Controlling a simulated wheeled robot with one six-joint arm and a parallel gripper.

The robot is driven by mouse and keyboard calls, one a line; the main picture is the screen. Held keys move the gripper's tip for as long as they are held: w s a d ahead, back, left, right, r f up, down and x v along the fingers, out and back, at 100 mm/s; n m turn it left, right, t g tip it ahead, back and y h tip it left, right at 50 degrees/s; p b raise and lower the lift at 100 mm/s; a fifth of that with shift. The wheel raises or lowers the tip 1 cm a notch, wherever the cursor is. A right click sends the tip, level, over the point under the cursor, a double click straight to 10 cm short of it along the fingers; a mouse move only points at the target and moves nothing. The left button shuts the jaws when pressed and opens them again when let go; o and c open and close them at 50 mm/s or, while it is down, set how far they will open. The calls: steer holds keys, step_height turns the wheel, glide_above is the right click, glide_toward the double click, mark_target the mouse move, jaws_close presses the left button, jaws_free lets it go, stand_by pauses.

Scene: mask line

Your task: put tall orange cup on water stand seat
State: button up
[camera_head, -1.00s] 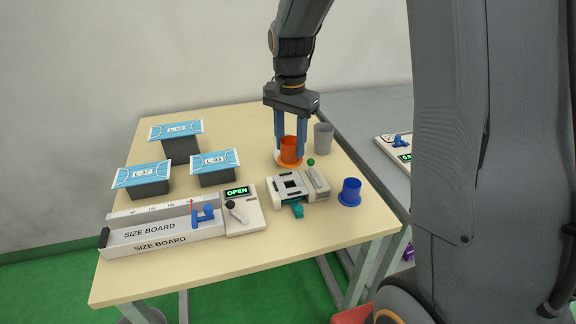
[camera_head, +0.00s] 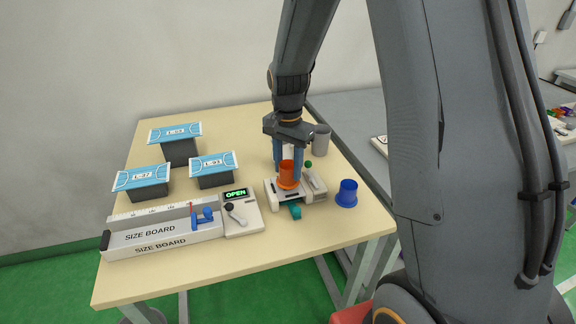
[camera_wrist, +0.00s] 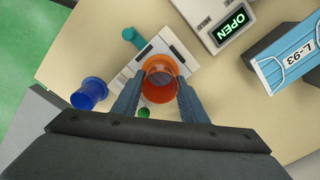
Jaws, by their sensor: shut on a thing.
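The tall orange cup (camera_head: 287,173) is upright between the fingers of my gripper (camera_head: 288,167), which is shut on it. In the head view the cup is over the white water stand (camera_head: 309,195), at its middle. In the wrist view the orange cup (camera_wrist: 160,78) shows from above between both blue-grey fingers, with the white stand (camera_wrist: 172,45) under it. The stand's seat is hidden by the cup. I cannot tell whether the cup's base touches the stand. The stand has a teal part at its front and a green knob at its back.
A blue cup (camera_head: 347,193) stands right of the stand and a grey cup (camera_head: 321,140) behind it. The size board (camera_head: 165,233) with an "OPEN" display lies to the left. Several mask-topped dark blocks (camera_head: 181,140) stand at the back left. The table's front is clear.

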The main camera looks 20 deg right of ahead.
steer(key=shift+f, duration=0.5)
steer(key=o, duration=1)
steer(key=shift+o, duration=0.2)
steer(key=shift+r, duration=0.15)
step_height(320, 180, up, 13)
steer(key=b, duration=0.2)
steer(key=s+f+n, duration=0.5)
steer(key=s, duration=0.3)
steer(key=s+f+n+t, duration=0.1)
steer(key=s+f+n, duration=0.4)
steer(key=s, duration=0.4)
steer(key=shift+s, duration=0.15)
steer(key=shift+r, duration=0.1)
